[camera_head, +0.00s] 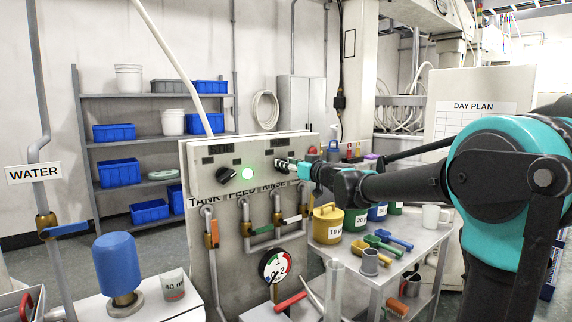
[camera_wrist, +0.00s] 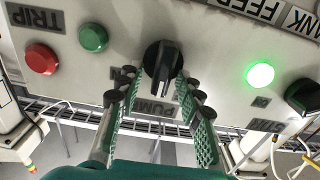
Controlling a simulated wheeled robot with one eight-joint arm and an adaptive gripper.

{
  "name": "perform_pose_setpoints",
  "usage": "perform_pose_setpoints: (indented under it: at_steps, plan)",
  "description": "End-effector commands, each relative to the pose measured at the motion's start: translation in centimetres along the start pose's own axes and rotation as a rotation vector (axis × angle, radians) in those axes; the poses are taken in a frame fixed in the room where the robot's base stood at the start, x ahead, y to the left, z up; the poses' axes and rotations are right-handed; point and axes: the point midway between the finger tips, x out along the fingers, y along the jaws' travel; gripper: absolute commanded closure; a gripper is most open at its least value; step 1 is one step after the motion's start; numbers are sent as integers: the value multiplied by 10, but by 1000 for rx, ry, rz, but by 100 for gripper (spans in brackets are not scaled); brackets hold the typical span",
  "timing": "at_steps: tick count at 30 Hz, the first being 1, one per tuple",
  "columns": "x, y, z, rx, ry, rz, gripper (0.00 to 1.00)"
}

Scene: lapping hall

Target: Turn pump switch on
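The pump switch (camera_wrist: 162,58) is a black rotary knob on the pale control panel, above the partly covered, upside-down PUMP label in the wrist view. Its grip bar stands roughly upright in that picture. My gripper (camera_wrist: 157,88) is open, with one green-padded finger on each side of the knob. I cannot tell whether either finger touches it. In the head view my gripper (camera_head: 288,166) is at the right part of the panel (camera_head: 200,157) and largely hides the switch.
A lit green lamp (camera_wrist: 260,75) and a second black knob (camera_wrist: 303,97) sit beside the switch. A green button (camera_wrist: 93,37) and red TRIP button (camera_wrist: 41,58) are on its other side. Below the panel are pipes with valves and a gauge (camera_head: 275,266). A loaded cart (camera_head: 400,250) stands right.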

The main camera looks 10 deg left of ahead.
Motion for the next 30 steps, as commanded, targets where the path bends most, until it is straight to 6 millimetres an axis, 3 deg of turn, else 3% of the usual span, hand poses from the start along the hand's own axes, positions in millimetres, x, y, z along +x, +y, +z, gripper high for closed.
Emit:
perform_pose_setpoints:
  at_steps: [11, 20, 30]
  plan:
    - [6, 0, 0, 0, 0, -1, 64]
    - [6, 0, 0, 0, 0, -1, 100]
    - [6, 0, 0, 16, 0, -1, 100]
